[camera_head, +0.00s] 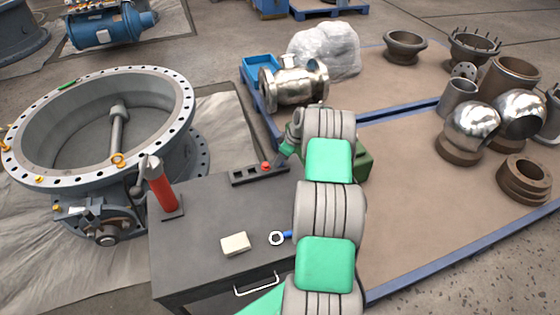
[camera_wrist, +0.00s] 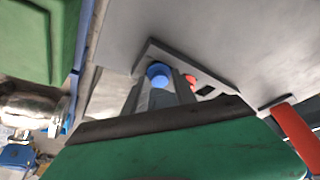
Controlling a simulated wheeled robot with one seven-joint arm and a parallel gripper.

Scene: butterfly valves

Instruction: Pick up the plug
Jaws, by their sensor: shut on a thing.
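My gripper (camera_wrist: 160,92) is shut on a small plug with a round blue end (camera_wrist: 158,71), held between the two fingers in the wrist view. The narrow dark rack (camera_wrist: 182,60) lies right behind it. I cannot tell whether the plug still sits in the rack or is clear of it. In the head view my gripper (camera_head: 282,158) is at the right end of the rack (camera_head: 247,178), and the held plug is hidden there. A red plug (camera_head: 265,166) stands in the rack beside my gripper, and dark square holes show to its left.
The grey cabinet top (camera_head: 205,215) carries a red cylinder (camera_head: 160,188), a cream block (camera_head: 235,243) and a blue-handled ring tool (camera_head: 277,238). A large flanged valve (camera_head: 100,180) stands at left. A green box (camera_head: 355,165) is close right of my arm.

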